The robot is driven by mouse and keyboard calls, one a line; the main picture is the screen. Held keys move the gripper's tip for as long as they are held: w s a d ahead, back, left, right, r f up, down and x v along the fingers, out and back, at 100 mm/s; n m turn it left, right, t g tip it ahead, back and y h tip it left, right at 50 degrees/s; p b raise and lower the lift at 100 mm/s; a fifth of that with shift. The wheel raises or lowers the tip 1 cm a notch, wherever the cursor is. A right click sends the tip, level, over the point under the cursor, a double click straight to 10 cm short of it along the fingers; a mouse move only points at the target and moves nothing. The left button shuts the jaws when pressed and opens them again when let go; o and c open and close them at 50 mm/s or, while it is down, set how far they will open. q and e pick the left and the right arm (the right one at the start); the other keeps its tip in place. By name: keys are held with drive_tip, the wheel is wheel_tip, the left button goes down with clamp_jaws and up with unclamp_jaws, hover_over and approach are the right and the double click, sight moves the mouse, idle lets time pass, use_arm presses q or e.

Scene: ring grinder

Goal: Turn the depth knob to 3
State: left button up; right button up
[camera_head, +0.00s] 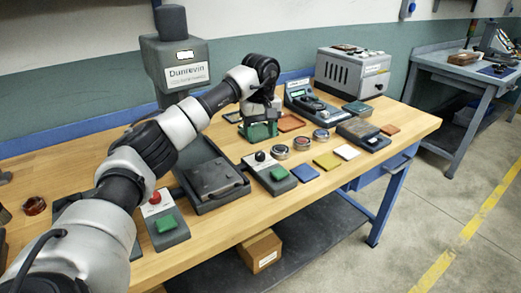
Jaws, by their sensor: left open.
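A small dark box with a pale top panel carries a black knob (260,156) and a green block (279,173), at the front middle of the bench. Its label and dial marks are too small to read, so I cannot tell whether it is the depth knob or where it points. My left gripper (262,118) points down, open, behind and above this box, over a green piece (258,130). It is apart from the black knob in the picture. My left arm hides part of the bench. My right gripper is not in view.
A grey machine (178,62) marked Dunrevin stands behind the arm. A box with a red knob (155,198), a dark tray (212,178), round tins (302,143), coloured pads (326,161) and a grey unit (352,72) crowd the wooden bench (410,120). The bench's front right edge is fairly clear.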

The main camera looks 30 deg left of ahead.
sight(260, 154)
use_arm(q)
wheel_tip(260, 154, down, 4)
drive_tip(key=shift+w+a+r, duration=0.1)
drive_tip(key=shift+a, duration=0.05)
wheel_tip(260, 154, down, 3)
drive_tip(key=shift+r, duration=0.1)
drive_tip(key=shift+f, duration=0.25)
drive_tip(key=shift+c, duration=1.1)
drive_tip(key=c, duration=0.5)
drive_tip(key=shift+c, duration=1)
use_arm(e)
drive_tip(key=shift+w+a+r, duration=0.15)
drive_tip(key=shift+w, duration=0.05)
